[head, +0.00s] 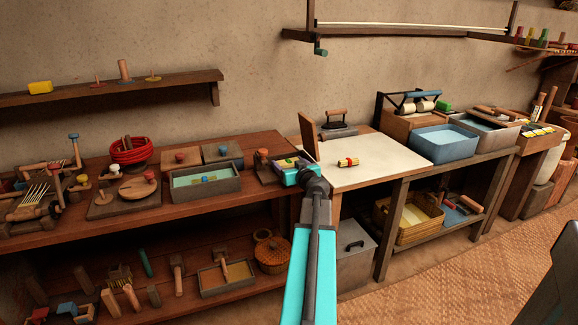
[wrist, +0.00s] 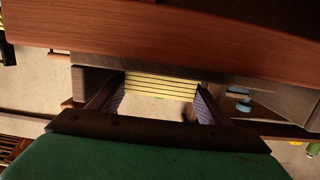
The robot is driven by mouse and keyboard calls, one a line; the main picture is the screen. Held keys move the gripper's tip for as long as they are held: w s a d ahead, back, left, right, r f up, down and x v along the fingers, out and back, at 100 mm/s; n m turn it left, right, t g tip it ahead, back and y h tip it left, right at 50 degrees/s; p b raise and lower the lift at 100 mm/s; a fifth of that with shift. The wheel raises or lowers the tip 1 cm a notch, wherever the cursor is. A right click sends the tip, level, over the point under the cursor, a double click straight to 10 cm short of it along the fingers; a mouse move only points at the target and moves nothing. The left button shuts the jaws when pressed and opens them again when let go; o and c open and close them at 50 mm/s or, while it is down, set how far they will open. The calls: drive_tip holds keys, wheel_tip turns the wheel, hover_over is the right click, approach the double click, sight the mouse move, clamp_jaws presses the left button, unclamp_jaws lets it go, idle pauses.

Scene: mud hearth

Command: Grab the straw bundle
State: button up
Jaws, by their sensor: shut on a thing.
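The straw bundle (wrist: 160,86) shows in the wrist view as a row of pale yellow strips with dark lines between them. It lies between the two fingers of my gripper (wrist: 161,102), which is shut on it. In the head view my gripper (head: 303,175) is at the right end of the brown workbench, beside the white-topped table. The arm and gripper hide much of that spot, so the bundle is hard to make out there. I cannot tell whether the bundle is clear of the surface.
A grey basin (head: 205,183) stands left of my gripper. An upright wooden board (head: 309,136) is close behind it. The white tabletop (head: 375,152) to the right holds a small yellow roll with red ends (head: 348,163) and is otherwise mostly clear. A blue basin (head: 446,146) stands farther right.

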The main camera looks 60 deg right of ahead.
sight(288, 160)
wheel_tip(288, 160, up, 11)
drive_tip(key=shift+p, duration=0.55)
drive_tip(key=w+a, duration=0.4)
drive_tip(key=a, duration=0.1)
drive_tip(key=w+a+p, duration=0.1)
drive_tip(key=w+a, duration=0.2)
drive_tip(key=a, duration=0.2)
drive_tip(key=w+a, duration=0.4)
drive_tip(key=a, duration=0.1)
drive_tip(key=shift+w+a, duration=0.35)
drive_tip(key=shift+a, duration=0.05)
